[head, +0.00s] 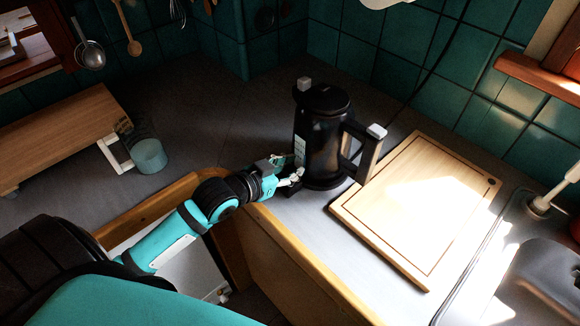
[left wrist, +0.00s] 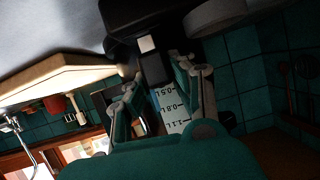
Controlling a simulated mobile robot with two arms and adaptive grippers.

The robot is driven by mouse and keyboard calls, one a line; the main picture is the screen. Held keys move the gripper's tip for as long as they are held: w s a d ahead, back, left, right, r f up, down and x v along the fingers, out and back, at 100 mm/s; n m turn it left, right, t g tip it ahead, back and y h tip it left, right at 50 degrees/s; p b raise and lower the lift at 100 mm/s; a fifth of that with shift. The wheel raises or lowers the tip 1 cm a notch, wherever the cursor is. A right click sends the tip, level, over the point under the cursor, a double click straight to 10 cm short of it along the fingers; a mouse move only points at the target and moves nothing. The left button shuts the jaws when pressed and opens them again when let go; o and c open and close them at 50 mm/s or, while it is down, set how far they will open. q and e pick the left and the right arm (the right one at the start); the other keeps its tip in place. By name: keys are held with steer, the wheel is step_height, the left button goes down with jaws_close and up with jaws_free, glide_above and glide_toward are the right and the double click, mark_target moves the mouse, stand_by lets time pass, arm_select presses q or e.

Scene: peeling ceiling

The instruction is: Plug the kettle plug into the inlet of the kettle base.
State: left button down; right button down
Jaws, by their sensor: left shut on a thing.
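The black kettle (head: 322,125) stands upright on the counter, its handle to the right. Its pale level window (left wrist: 172,105) shows in the left wrist view, which is tilted and nearly upside down. The dark kettle base (left wrist: 130,20) is under the kettle and mostly lost in shadow. My left gripper (head: 292,178) is low at the kettle's left side. In the left wrist view its fingers are shut on a small black block with a pale end, which appears to be the kettle plug (left wrist: 155,70). It points toward the base; whether it touches the inlet I cannot tell. My right gripper is not in view.
A wooden cutting board (head: 412,212) lies right of the kettle, beside the sink (head: 535,275). A wooden stand (head: 65,132) and a glass (head: 150,155) are at the left. The counter behind the kettle is mostly clear.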

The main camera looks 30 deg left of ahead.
arm_select(q)
steer(key=shift+f, duration=0.4)
steer(key=shift+f, duration=0.1)
